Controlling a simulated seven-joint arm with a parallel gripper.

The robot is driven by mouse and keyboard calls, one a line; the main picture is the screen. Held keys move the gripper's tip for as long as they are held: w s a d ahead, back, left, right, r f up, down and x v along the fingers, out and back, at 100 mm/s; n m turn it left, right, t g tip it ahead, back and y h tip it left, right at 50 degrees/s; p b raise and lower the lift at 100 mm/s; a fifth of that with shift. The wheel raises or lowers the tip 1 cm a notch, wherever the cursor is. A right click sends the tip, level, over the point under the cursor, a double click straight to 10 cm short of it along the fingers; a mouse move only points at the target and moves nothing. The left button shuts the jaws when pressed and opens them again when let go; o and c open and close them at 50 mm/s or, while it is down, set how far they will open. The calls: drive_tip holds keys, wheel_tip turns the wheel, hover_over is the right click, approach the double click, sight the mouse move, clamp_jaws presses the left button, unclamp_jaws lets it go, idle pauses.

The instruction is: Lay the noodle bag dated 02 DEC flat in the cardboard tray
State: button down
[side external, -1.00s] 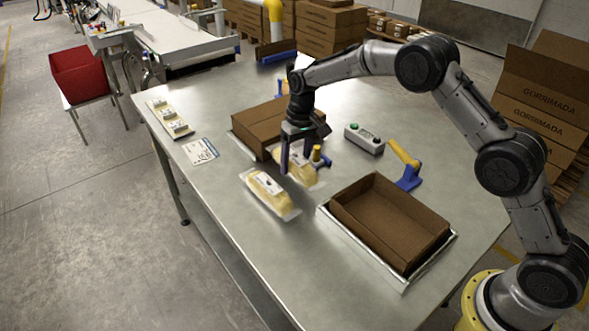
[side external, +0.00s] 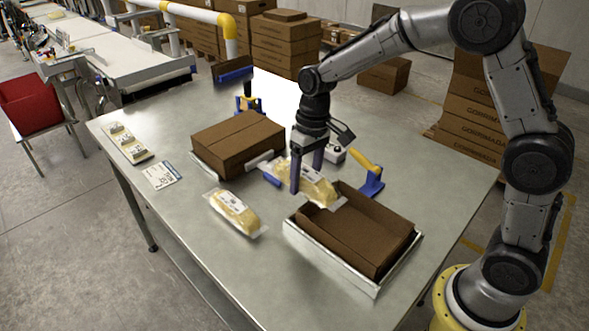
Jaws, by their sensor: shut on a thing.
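My gripper (side external: 307,180) is shut on a clear bag of yellow noodles (side external: 322,190) with a white label. The held bag is near the back left corner of the open brown cardboard tray (side external: 398,252) and overlaps its rim in the picture. I cannot tell how high it is above the table. The tray looks empty and sits in a shallow white holder (side external: 330,265). A second noodle bag (side external: 235,212) lies flat on the table, left of the tray. The dates on both bags are too small to read.
A closed cardboard box (side external: 238,142) stands behind the bags, with a blue-handled tool (side external: 271,179) beside it. A yellow and blue tool (side external: 371,178) and a control box (side external: 335,153) stand behind the tray. A printed card (side external: 161,175) and several small packs (side external: 129,142) lie at left.

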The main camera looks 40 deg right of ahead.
drive_tip(key=shift+s+d+f, duration=0.25)
drive_tip(key=shift+s+f, duration=0.5)
drive_tip(key=shift+s, duration=1.15)
drive_tip(key=shift+s+d+f, duration=0.2)
drive_tip(key=shift+s+f, duration=0.5)
drive_tip(key=shift+s, duration=1.15)
drive_tip(key=shift+s+d+f, duration=0.25)
drive_tip(key=shift+s+f, duration=0.5)
drive_tip(key=shift+s, duration=1.15)
unclamp_jaws()
drive_tip(key=shift+c, duration=0.3)
drive_tip(key=shift+c, duration=0.3)
drive_tip(key=shift+d, duration=0.2)
wheel_tip(320, 180, up, 10)
